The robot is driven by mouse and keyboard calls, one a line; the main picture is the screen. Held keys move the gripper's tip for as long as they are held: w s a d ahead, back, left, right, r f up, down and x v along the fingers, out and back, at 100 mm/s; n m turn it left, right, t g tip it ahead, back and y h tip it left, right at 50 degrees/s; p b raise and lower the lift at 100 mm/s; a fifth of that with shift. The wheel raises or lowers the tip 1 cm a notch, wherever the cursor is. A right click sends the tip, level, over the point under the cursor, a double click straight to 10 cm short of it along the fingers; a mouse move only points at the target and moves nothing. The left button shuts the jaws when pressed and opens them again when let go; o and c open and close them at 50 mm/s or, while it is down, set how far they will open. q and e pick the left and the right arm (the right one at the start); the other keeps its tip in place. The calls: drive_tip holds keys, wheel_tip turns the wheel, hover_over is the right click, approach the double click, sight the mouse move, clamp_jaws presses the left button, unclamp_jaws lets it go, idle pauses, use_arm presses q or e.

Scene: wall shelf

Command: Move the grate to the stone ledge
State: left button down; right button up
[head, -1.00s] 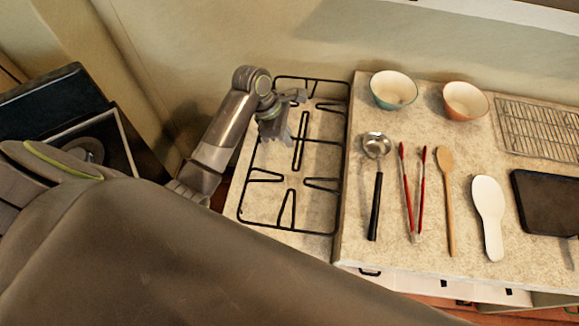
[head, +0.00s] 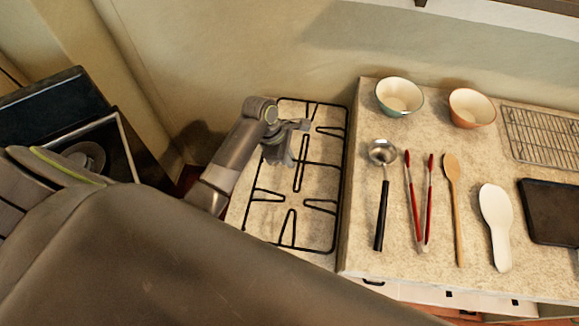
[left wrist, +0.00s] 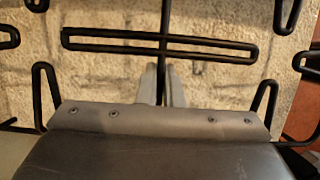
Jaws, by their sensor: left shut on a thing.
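The grate (head: 299,178) is a black wire frame with several inward prongs, lying flat over the pale speckled stone ledge (head: 262,222) at the centre left of the head view. Its middle bars (left wrist: 165,38) show close up in the left wrist view. My left gripper (head: 287,156) is shut on the grate's central bar, and its fingertips (left wrist: 164,88) straddle that bar in the left wrist view. Whether the grate touches the stone or hangs just above it, I cannot tell. My right gripper is not in view.
Right of the grate is a raised stone counter (head: 355,215). It holds two bowls (head: 400,95), a ladle (head: 381,200), red tongs (head: 418,205), a wooden spoon (head: 452,205), a white spoon rest (head: 497,225), a wire rack (head: 540,135) and a dark tray (head: 550,210). A wall stands behind.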

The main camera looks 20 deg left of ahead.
use_arm(q)
drive_tip(key=shift+d+f, duration=0.1)
drive_tip(key=shift+f, duration=3)
drive_tip(key=c, duration=2)
unclamp_jaws()
drive_tip(key=shift+f, duration=0.2)
drive_tip(key=o, duration=0.4)
drive_tip(key=shift+r, duration=0.15)
drive_tip(key=v, duration=1.2)
drive_tip(key=shift+r+p, duration=0.1)
drive_tip(key=shift+p, duration=0.25)
